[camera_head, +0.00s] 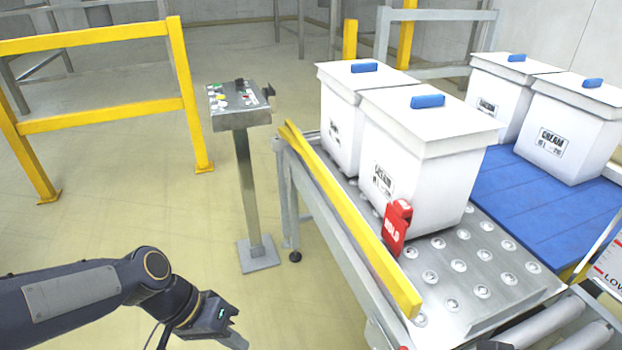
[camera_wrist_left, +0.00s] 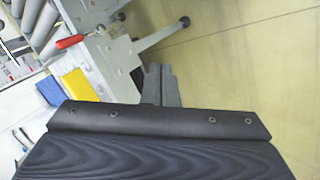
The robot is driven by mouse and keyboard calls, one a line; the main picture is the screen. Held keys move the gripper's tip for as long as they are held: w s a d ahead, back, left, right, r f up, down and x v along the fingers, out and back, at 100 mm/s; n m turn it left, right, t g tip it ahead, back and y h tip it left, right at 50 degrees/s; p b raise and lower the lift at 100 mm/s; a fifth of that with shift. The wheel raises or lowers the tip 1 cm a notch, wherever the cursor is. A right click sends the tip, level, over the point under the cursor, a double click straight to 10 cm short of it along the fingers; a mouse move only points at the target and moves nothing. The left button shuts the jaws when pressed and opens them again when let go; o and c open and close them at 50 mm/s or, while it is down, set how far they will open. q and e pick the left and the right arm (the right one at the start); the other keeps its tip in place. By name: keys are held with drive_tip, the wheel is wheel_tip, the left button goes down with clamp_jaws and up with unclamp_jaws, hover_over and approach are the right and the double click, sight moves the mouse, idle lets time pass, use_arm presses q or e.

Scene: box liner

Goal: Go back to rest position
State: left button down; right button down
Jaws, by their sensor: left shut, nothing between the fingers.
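My left arm comes in from the lower left in the head view, low over the bare floor. My left gripper (camera_head: 236,342) is at the bottom edge, left of the conveyor and apart from it. In the left wrist view the fingers (camera_wrist_left: 160,82) are together, with nothing between them. My right gripper cannot be made out in the head view; only a small dark part shows at the bottom edge near the rollers.
White lidded boxes (camera_head: 425,160) stand on the ball-transfer table (camera_head: 455,275) and blue belt (camera_head: 550,200). A red tag (camera_head: 396,228) sits against the front box. A yellow rail (camera_head: 350,225) edges the table. A control post (camera_head: 243,170) and yellow barrier (camera_head: 100,115) stand left. Floor between is free.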

use_arm(q)
drive_tip(key=s+a+r+n+t+y, duration=0.35)
drive_tip(key=s+a+r+t, duration=0.2)
drive_tip(key=s+a, duration=0.2)
wheel_tip(320, 180, up, 16)
drive_tip(key=p, duration=1.5)
drive_tip(key=shift+s+d+f+h+p, duration=0.15)
drive_tip(key=shift+s+f+h+p, duration=0.1)
drive_tip(key=shift+h+p, duration=0.2)
